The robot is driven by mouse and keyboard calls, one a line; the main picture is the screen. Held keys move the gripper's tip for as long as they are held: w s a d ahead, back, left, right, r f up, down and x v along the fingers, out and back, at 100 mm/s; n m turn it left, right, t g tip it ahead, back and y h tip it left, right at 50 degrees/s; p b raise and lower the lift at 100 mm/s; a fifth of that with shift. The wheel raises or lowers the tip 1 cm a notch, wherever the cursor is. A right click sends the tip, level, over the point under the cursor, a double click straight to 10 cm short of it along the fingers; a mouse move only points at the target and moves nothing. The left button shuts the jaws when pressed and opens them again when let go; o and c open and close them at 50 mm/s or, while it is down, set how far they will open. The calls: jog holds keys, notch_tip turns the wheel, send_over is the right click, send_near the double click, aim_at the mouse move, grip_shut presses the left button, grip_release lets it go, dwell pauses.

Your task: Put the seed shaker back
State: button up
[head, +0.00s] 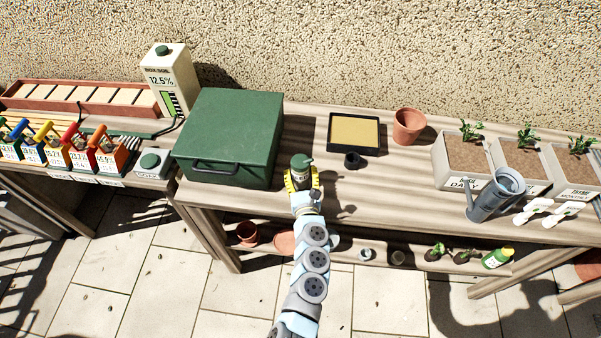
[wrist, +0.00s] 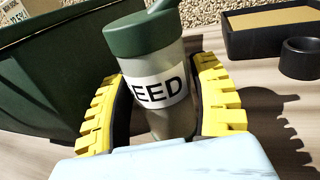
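The seed shaker (wrist: 160,85) is a clear bottle with a dark green spouted lid and a white label reading "EED". It stands between the yellow-padded fingers of my gripper (wrist: 160,110), which curve around it on both sides. Contact on each side is hard to confirm, and its base is hidden behind my gripper. In the head view the shaker's green lid (head: 301,162) shows at my gripper (head: 302,182), near the bench's front edge. A green box (head: 235,125) with a front handle stands just left of the shaker, its lid shut.
A black tray with a tan surface (head: 354,132) and a small black cup (head: 352,160) lie right of the shaker. A terracotta pot (head: 408,126), planters (head: 466,158) and a grey watering can (head: 496,195) stand farther right. Bare bench (head: 385,180) lies between.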

jog(key=shift+o, duration=1.1)
jog(key=shift+r, duration=0.15)
